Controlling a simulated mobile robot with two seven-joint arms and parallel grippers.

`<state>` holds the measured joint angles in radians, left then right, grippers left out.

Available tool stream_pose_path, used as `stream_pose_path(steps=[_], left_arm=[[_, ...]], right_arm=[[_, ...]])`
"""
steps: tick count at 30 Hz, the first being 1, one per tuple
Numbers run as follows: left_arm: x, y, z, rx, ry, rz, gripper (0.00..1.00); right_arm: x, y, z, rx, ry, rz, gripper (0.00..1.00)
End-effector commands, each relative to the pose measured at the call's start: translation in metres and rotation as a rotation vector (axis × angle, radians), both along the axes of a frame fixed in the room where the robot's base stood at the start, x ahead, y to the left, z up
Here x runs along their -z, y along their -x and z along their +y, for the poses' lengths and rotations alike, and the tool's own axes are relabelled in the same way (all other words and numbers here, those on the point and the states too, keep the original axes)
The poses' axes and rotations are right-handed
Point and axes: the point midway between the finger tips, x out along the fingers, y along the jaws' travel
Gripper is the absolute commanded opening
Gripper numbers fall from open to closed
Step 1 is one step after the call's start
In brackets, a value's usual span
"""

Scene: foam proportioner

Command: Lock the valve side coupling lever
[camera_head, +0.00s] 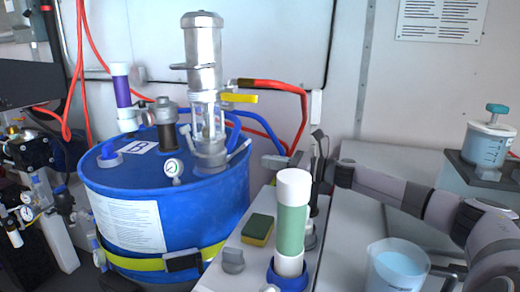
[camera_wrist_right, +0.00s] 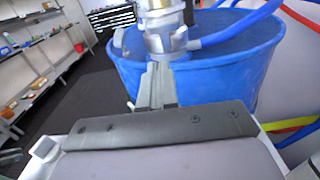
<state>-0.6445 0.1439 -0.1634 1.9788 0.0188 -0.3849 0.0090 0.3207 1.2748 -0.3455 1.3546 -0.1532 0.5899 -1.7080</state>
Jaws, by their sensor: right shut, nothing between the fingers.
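The steel pump column (camera_head: 203,60) stands on the blue drum with a clear section and a coupling (camera_head: 210,150) at its foot. A grey lever (camera_head: 240,147) sticks out from the coupling's right side. A yellow valve handle (camera_head: 238,98) sits higher on the column. My left gripper is not in view.
The blue drum (camera_head: 120,190) has a yellow strap. Red and blue hoses run behind the column.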

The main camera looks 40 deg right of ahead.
Motion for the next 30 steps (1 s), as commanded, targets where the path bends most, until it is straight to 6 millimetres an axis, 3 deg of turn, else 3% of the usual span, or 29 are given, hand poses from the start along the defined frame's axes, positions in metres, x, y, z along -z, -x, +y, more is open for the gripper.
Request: stream_pose_path(steps=[12, 30], left_arm=[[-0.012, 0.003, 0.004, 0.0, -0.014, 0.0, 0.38], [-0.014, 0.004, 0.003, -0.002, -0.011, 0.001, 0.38]], right_arm=[[-0.026, -0.023, 0.013, -0.001, 0.0, -0.001, 0.0], [-0.029, -0.028, 0.015, -0.001, 0.0, 0.0, 0.0]])
